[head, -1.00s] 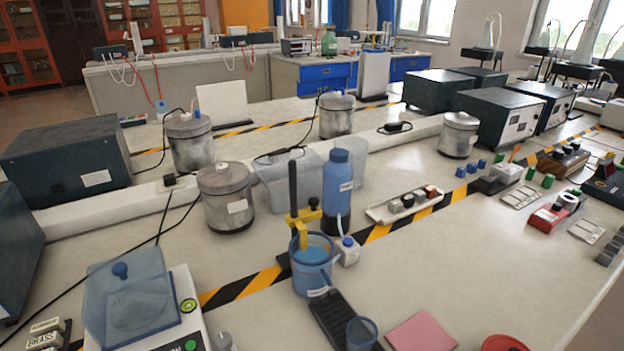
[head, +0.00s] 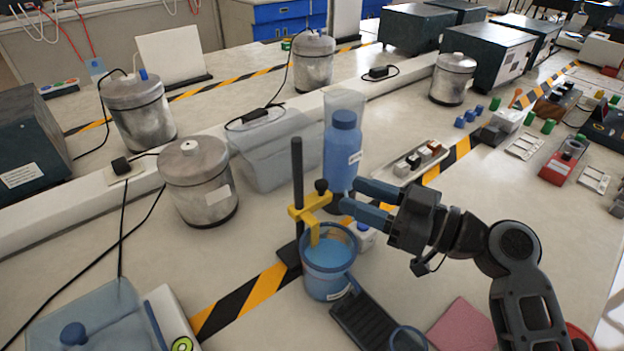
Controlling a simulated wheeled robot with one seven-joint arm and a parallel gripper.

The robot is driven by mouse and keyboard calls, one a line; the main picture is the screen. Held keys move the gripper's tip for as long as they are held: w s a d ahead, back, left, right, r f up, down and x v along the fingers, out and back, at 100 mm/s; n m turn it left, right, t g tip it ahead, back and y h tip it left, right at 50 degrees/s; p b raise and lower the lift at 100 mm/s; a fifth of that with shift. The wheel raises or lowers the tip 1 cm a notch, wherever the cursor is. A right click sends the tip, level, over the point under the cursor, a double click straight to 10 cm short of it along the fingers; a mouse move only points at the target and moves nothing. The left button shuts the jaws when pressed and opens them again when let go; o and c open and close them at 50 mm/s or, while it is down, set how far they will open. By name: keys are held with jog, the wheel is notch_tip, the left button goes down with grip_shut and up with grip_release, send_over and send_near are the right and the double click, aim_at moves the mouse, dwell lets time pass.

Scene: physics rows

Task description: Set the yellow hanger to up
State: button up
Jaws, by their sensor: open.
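The yellow hanger (head: 309,207) is a clamp-like piece on a dark upright rod (head: 297,185) with a dark base. Its hooked end hangs down over a blue beaker (head: 328,266) of blue liquid. A dark knob (head: 321,187) sits on the hanger's right part. My gripper (head: 350,196) is open and empty, with its blue-grey fingers pointing left just right of the knob. Whether the fingers touch anything cannot be told. The gripper partly covers the blue bottle's lower part.
A blue bottle (head: 342,148) stands behind the hanger. A small white bottle (head: 365,237) is right of the beaker. Metal canisters (head: 198,185) stand to the left.

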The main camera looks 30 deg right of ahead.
aim_at(322, 182)
jog(key=p+x, duration=0.2)
jog(key=x, duration=0.5)
jog(key=shift+w+a, duration=0.15)
jog(key=shift+c, duration=0.3)
grip_shut()
jog(key=shift+r, duration=0.1)
